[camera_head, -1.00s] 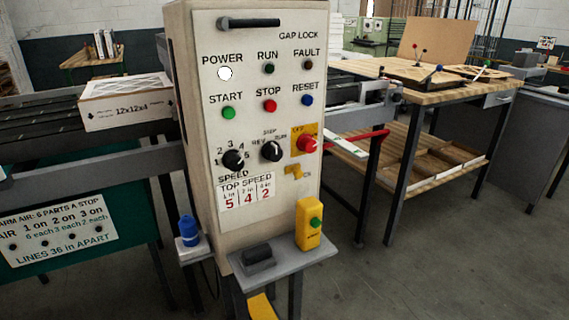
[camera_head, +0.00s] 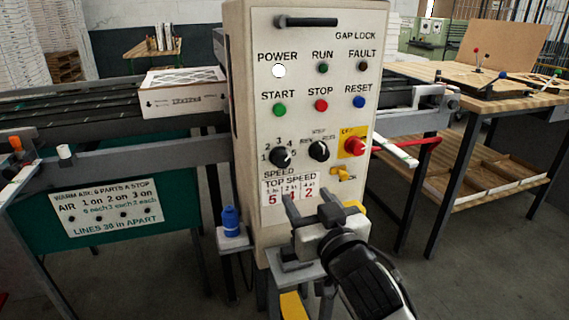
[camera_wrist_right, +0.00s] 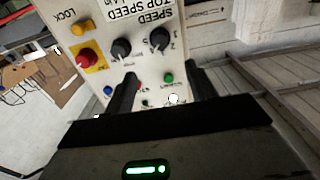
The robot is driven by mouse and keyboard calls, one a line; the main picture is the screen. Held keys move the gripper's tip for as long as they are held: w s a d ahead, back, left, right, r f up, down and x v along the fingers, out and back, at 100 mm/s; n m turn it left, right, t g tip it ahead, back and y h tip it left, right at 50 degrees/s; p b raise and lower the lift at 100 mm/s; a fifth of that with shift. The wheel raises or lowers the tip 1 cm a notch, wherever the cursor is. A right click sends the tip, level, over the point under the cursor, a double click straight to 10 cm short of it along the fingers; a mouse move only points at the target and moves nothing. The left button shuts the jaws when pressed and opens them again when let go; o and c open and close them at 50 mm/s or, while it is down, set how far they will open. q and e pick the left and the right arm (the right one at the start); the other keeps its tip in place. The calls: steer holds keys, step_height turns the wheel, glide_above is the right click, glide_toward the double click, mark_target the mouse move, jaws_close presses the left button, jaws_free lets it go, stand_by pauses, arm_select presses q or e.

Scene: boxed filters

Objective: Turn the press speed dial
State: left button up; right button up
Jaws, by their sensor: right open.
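The press speed dial (camera_head: 280,156) is a black knob with numbers around it, above the SPEED label on the beige control panel (camera_head: 345,100). A second black knob (camera_head: 318,150) sits to its right. My right gripper (camera_head: 309,203) is open and empty in front of the lower panel, below the dials, and covers part of the TOP SPEED card (camera_head: 272,190). In the right wrist view the speed dial (camera_wrist_right: 159,40) shows beyond the open fingers, beside the other knob (camera_wrist_right: 121,47). My left gripper is not in view.
A red switch on a yellow plate (camera_head: 355,146) is right of the knobs. START (camera_head: 279,109), STOP (camera_head: 321,105) and RESET (camera_head: 358,102) buttons are above. A blue bottle (camera_head: 230,221) stands on a small side shelf. A wooden workbench (camera_head: 455,85) is at right.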

mark_target(283, 163)
steer(key=x, duration=1.4)
steer(key=shift+w+a+f, duration=0.1)
steer(key=shift+w, duration=0.25)
steer(key=c, duration=1)
